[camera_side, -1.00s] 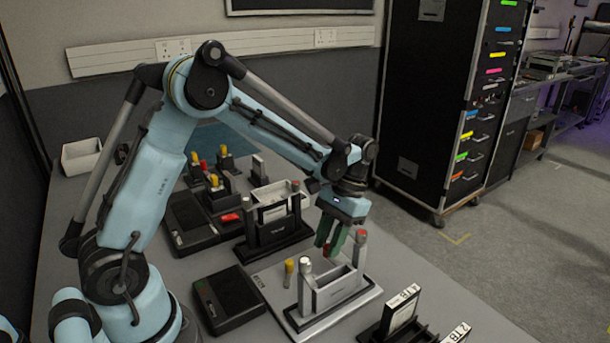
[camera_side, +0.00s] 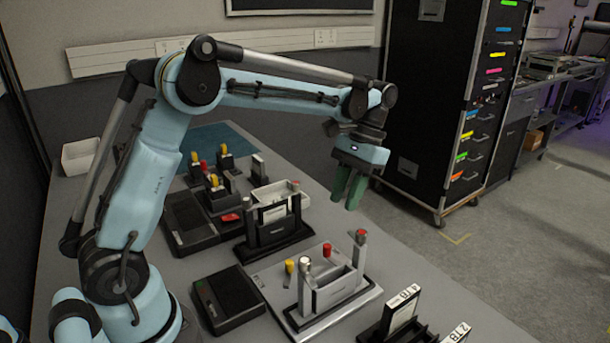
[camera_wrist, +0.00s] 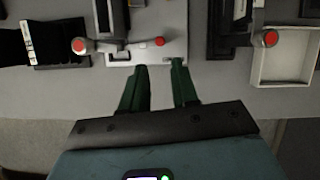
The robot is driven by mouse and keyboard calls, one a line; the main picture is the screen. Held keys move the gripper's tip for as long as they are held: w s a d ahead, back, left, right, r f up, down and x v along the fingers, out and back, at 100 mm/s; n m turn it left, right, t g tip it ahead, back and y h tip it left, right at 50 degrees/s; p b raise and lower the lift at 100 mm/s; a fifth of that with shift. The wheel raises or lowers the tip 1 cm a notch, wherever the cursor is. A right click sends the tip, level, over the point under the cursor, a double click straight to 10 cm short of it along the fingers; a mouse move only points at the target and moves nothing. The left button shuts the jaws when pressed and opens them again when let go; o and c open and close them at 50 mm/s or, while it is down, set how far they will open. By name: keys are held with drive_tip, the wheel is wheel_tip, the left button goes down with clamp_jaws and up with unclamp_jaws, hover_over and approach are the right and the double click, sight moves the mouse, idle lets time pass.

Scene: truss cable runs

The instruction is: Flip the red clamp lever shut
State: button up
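The pale clamp fixture (camera_side: 335,290) stands on a light base plate near the table's right edge; it also shows in the wrist view (camera_wrist: 146,52). A red-tipped grey lever (camera_side: 361,236) stands upright at its far right; its red end shows in the wrist view (camera_wrist: 79,45). A shorter red-capped peg (camera_side: 327,250) stands behind the fixture's slot, also in the wrist view (camera_wrist: 159,41). My gripper (camera_side: 348,204) is raised above and beyond the fixture, apart from the lever. In the wrist view its green fingers (camera_wrist: 158,68) are spread with nothing between them.
A black fixture (camera_side: 268,233) stands behind, with another red knob (camera_wrist: 270,38). A tape rack (camera_side: 405,322) is at the front right. Open floor lies beyond the table edge.

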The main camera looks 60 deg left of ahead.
drive_tip(key=shift+v, duration=0.85)
drive_tip(key=shift+o, duration=1.1)
drive_tip(key=shift+s, duration=0.1)
drive_tip(key=shift+o, duration=0.3)
drive_tip(key=shift+s, duration=0.1)
drive_tip(key=m+t, duration=0.5)
drive_tip(key=m, duration=0.2)
approach(327, 245)
drive_tip(key=f, duration=0.8)
drive_tip(key=shift+d+f, duration=0.2)
drive_tip(key=shift+f, duration=0.2)
